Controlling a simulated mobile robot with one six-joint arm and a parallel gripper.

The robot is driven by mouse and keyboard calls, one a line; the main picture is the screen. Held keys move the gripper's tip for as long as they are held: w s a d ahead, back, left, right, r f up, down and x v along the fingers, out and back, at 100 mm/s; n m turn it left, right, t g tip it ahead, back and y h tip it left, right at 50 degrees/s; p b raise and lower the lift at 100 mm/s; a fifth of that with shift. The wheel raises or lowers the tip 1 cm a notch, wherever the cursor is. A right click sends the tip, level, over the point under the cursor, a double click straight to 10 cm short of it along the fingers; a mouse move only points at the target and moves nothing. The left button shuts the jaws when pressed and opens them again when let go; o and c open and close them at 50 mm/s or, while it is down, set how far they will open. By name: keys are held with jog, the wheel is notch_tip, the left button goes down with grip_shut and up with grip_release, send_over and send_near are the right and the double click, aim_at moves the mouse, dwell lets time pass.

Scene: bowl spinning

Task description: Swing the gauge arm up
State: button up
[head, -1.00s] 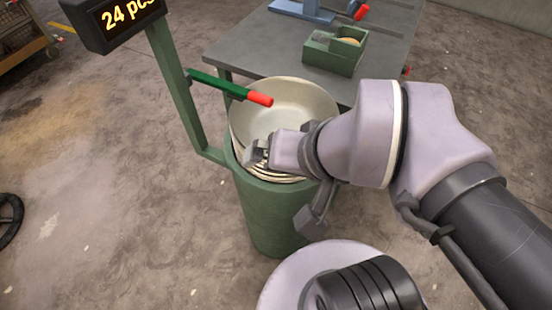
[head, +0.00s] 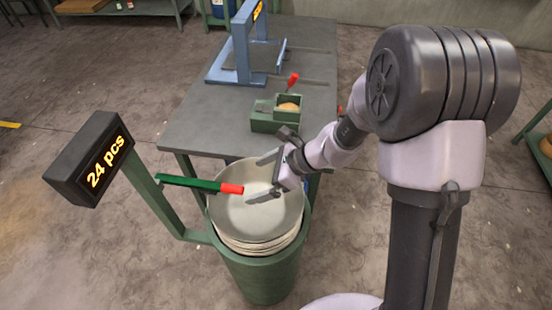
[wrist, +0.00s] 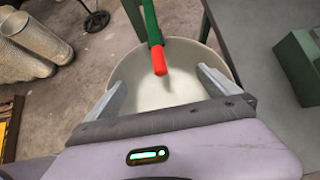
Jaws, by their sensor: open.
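The gauge arm (head: 195,183) is a green bar with a red tip (head: 231,188). It lies roughly level from the green post (head: 151,190) out over the stack of pale bowls (head: 257,219). My gripper (head: 264,178) is open and empty, with its fingers pointing left towards the red tip and a small gap between. In the wrist view the red tip (wrist: 159,61) shows between my two spread fingers, with the top bowl (wrist: 172,92) beneath. I cannot tell whether they are level in height.
The bowls stand in a green round holder (head: 268,275). A display reading "24 pcs" (head: 92,165) tops the post at left. Behind is a grey table (head: 195,125) with a green box (head: 272,120) and a blue frame (head: 240,55). Open floor lies at left.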

aim_at(240, 188)
jog(key=b+x, duration=0.5)
jog(key=x, duration=0.5)
jog(key=shift+f+b, duration=0.2)
jog(key=shift+b, duration=0.2)
jog(key=shift+a, duration=0.1)
grip_shut()
jog(key=shift+r, duration=0.1)
